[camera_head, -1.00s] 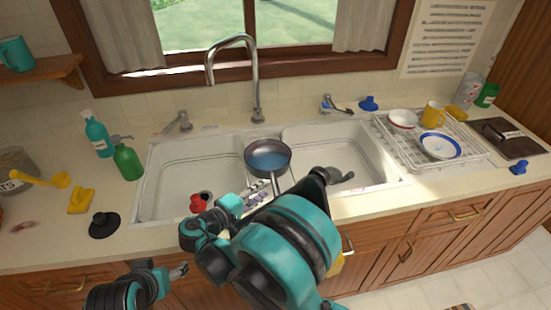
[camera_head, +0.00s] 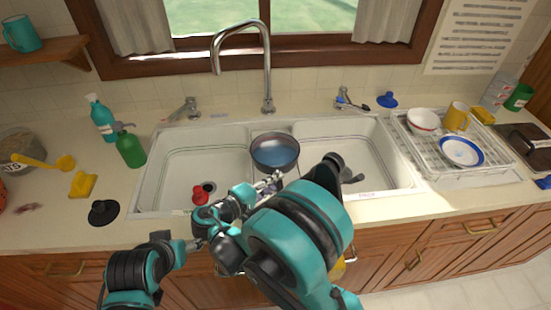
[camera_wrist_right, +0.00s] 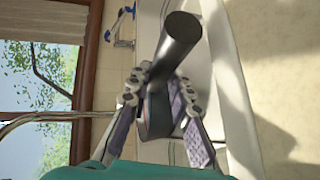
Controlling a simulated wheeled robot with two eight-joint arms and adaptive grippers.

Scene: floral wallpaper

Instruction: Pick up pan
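The pan (camera_head: 275,153), dark and round with a bluish inside, is over the divider between the two sink basins, its handle toward me. My right gripper (camera_head: 268,184) is at the handle in the head view, where the arm hides most of the handle. In the right wrist view the black handle (camera_wrist_right: 172,45) points up toward the camera, between the two fingers of the right gripper (camera_wrist_right: 160,90). The fingers stand apart on either side of it; firm contact is not clear. My left gripper (camera_head: 200,241) is small, in front of the counter edge, partly beside the right arm.
A tall faucet (camera_head: 268,60) rises behind the pan. A red item (camera_head: 200,195) is in the left basin.

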